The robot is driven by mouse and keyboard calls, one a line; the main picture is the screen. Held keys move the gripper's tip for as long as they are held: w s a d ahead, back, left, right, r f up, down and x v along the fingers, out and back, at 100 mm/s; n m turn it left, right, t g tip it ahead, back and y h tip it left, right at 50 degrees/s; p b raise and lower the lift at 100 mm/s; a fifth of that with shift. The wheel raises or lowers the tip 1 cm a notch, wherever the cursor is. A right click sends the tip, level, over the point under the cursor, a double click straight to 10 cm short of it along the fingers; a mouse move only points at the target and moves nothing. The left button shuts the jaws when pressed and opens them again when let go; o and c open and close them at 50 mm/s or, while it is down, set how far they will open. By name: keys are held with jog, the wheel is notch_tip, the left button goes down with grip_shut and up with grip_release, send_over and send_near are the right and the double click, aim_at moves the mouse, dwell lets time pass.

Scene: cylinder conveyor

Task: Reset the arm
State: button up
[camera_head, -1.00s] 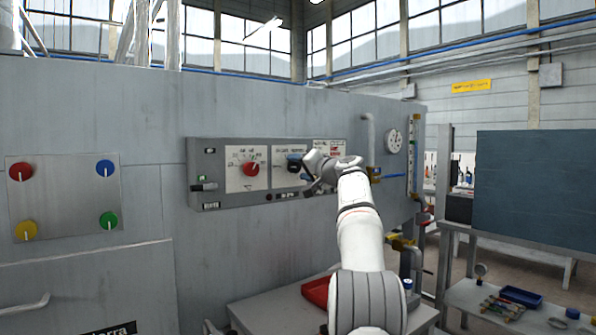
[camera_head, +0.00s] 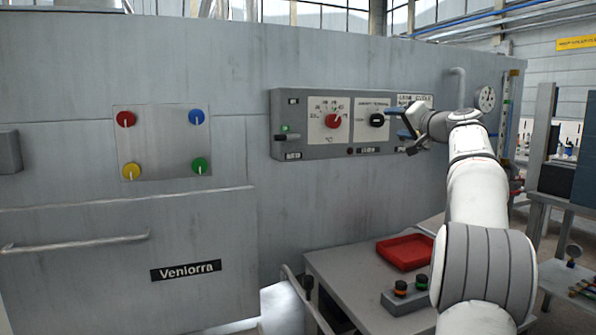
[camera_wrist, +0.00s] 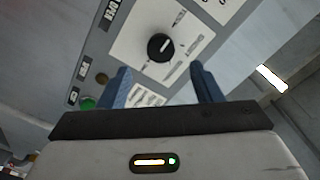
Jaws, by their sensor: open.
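My gripper (camera_head: 406,141) is at the end of my white arm, in front of the right part of the grey control panel (camera_head: 345,152). In the wrist view its two blue fingers (camera_wrist: 160,88) are spread apart with nothing between them. A black knob (camera_head: 376,120) on a white plate is just left of the gripper in the head view. The knob also shows in the wrist view (camera_wrist: 160,47), beyond the fingertips and apart from them. A red dial (camera_head: 333,121) is further left on the panel. My arm hides part of the panel's right end.
A plate with red, blue, yellow and green knobs (camera_head: 162,143) is on the machine wall at the left. A table with a red tray (camera_head: 406,251) and a small button box (camera_head: 404,297) stands below my arm. A pressure gauge (camera_head: 487,98) is at the right.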

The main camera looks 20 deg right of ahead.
jog(key=s+a+f+n+g+y+p, duration=0.15)
jog(key=a+g+p, duration=0.5)
jog(key=a, duration=0.85)
jog(key=s+a+f+n+g+p, duration=0.3)
jog(key=s+a+f+p, duration=0.35)
jog(key=s+a, duration=0.4)
jog(key=s+a+f+n+g+h+p, duration=0.1)
jog(key=s+a+f+g+p, duration=0.1)
jog(key=s, duration=0.6)
jog(key=s+a+f+n+g+h+p, duration=0.1)
jog(key=s+a+f+p, duration=0.3)
jog(key=s, duration=0.4)
jog(key=s+a+f+n+g+h+p, duration=0.1)
jog(key=s+a+f+n+g+p, duration=0.1)
jog(key=s, duration=0.6)
notch_tip(320, 180, down, 4)
jog(key=a+g+p, duration=0.1)
jog(key=a+p, duration=0.1)
jog(key=shift+s+r+n+p, duration=0.25)
jog(key=shift+s+n+p, duration=0.05)
jog(key=shift+s+n, duration=0.1)
jog(key=shift+c, duration=0.2)
